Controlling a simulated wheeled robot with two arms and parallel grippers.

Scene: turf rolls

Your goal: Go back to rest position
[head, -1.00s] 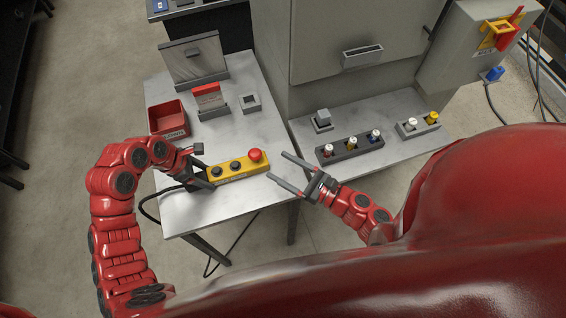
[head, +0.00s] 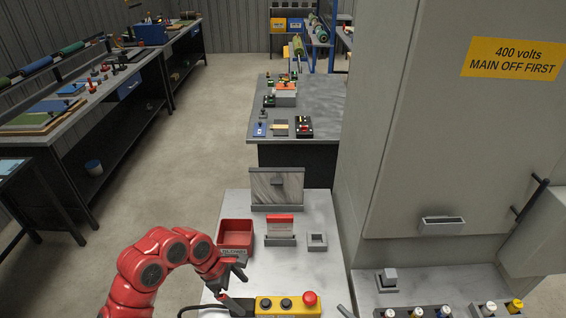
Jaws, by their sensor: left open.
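My red left arm comes in from the lower left. My left gripper (head: 241,287) is open and empty, with its dark fingers apart. It is just left of the yellow control box (head: 272,306), over the light worktop; whether it touches the box I cannot tell. The box has dark buttons and a red mushroom button (head: 309,298), and the bottom edge cuts it off. Of my right gripper, only what looks like a grey fingertip (head: 345,311) shows at the bottom edge, right of the box. Its other finger and arm are out of view.
On the worktop (head: 316,206) stand a red bin (head: 236,234), a red-and-white card in a holder (head: 280,226), a grey square socket (head: 317,241) and an upright plate (head: 277,187). A tall grey cabinet (head: 405,130) rises at right. Open floor lies left.

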